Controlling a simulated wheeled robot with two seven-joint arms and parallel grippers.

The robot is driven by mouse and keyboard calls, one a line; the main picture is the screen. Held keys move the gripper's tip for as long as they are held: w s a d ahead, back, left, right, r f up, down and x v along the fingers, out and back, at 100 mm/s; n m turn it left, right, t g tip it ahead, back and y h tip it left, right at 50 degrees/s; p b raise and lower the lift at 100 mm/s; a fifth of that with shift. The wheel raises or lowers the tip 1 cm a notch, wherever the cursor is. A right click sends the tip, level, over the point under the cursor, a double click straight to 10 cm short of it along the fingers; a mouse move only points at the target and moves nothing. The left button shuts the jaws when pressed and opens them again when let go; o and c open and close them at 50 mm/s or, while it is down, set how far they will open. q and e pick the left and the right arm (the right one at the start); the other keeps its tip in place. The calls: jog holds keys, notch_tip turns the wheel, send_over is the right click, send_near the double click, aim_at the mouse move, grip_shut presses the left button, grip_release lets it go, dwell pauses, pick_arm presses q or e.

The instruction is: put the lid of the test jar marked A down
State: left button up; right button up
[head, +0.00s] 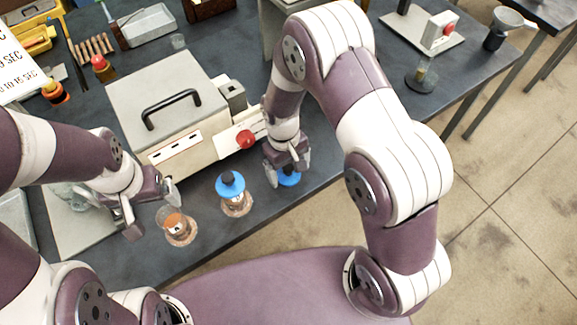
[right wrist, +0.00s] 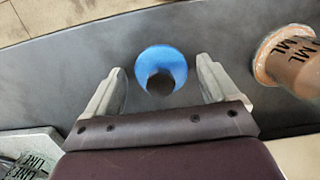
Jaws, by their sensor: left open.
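A loose blue lid with a dark knob (right wrist: 160,72) appears between the fingers of my right gripper (right wrist: 162,85), with a gap on both sides. In the head view the lid (head: 289,179) is at the table's front edge, partly hidden under my right gripper (head: 288,172); it appears to rest on the table. My right gripper looks open. An uncovered jar with orange-brown contents (head: 179,230) stands near my open, empty left gripper (head: 150,208). Another jar (head: 237,207) wears a blue lid (head: 230,184). I cannot read a letter A on either jar.
A grey box machine with a black handle (head: 158,105) and red knob (head: 246,139) stands behind the jars. A jar marked ML (right wrist: 292,62) is at the right wrist view's right. The dark table (head: 330,165) is clear right of the lid.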

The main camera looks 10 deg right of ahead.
jog(key=shift+w, duration=0.1)
jog(key=shift+r, duration=0.35)
notch_tip(320, 180, up, 11)
jog(key=w+b, duration=0.2)
jog(key=s+d+r+m+t, duration=0.1)
jog(key=s+d+m+t, duration=0.2)
jog(key=s+d, duration=0.4)
jog(key=s, duration=0.3)
jog(key=shift+s+d+m+y, duration=0.2)
jog(key=shift+m+y, duration=0.1)
jog(key=shift+m, duration=0.1)
